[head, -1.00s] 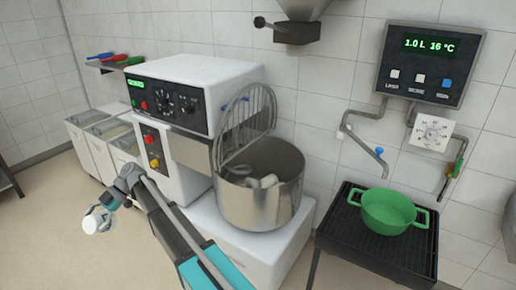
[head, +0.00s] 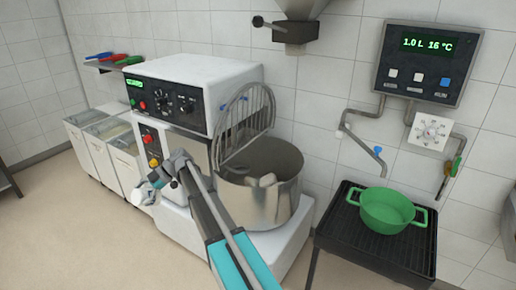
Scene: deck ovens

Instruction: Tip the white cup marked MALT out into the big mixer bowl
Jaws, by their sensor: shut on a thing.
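The big steel mixer bowl (head: 258,208) stands on the white mixer base, with its wire guard (head: 245,125) raised and a pale mixing tool (head: 263,181) inside. My gripper (head: 155,184) is left of the bowl, in front of the mixer's body and outside the rim. It is shut on a small white cup (head: 143,195). The cup is small in the picture and partly hidden by the gripper; I cannot read its marking or see its contents.
The mixer (head: 190,90) stands behind the gripper. White bins (head: 125,165) are at the left. A green pot (head: 388,212) sits on a black rack (head: 350,235) at the right, under a water tap (head: 372,150). A hopper (head: 297,30) hangs above, behind the bowl.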

